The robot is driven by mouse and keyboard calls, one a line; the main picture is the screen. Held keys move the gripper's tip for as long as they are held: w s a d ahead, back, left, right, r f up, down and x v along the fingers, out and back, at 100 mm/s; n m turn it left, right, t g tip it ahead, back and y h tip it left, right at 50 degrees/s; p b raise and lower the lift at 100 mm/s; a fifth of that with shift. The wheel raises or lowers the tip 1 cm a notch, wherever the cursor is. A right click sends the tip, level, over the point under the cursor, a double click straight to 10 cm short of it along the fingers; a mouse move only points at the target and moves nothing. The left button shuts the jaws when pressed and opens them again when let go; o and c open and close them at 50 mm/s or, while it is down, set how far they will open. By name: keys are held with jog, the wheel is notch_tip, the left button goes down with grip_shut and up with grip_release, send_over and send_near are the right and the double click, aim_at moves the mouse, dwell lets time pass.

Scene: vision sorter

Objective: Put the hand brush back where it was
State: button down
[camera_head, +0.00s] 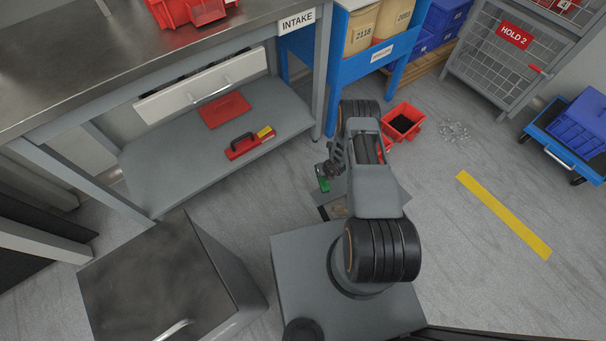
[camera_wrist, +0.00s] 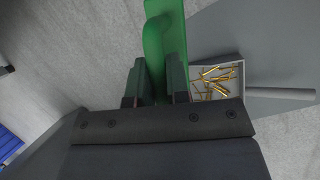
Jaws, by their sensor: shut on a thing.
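My gripper (camera_wrist: 156,80) is shut on a green object, which looks like the hand brush (camera_wrist: 153,40). In the wrist view its green body runs up between the two fingers and out of the top edge. Its bristles cannot be made out. In the head view only a small green part (camera_head: 323,184) shows below my wrist, left of my arm and over the floor in front of the bench. The rest is hidden by my arm.
A grey pan (camera_wrist: 243,92) with brass pins is close by. A lower shelf (camera_head: 185,170) under the intake bench holds a flat red item (camera_head: 224,110) and a red black-handled tool (camera_head: 240,151). A red bin (camera_head: 414,112) and scattered bits (camera_head: 454,131) are on the floor.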

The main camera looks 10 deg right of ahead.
jog(key=shift+w+a+f+b, duration=0.95)
jog(key=shift+w+f+b, duration=1.15)
jog(key=shift+b, duration=0.2)
jog(key=shift+w+a+f+b, duration=1)
jog(key=shift+w+f+b, duration=0.95)
jog(key=shift+f+b, duration=0.3)
jog(key=shift+w+a+f+b, duration=0.95)
jog(key=shift+w+f+b, duration=1.15)
jog(key=shift+b, duration=0.25)
jog(key=shift+f, duration=0.2)
jog(key=c, duration=1.1)
grip_release()
jog(key=shift+s, duration=0.1)
jog(key=shift+r, duration=0.15)
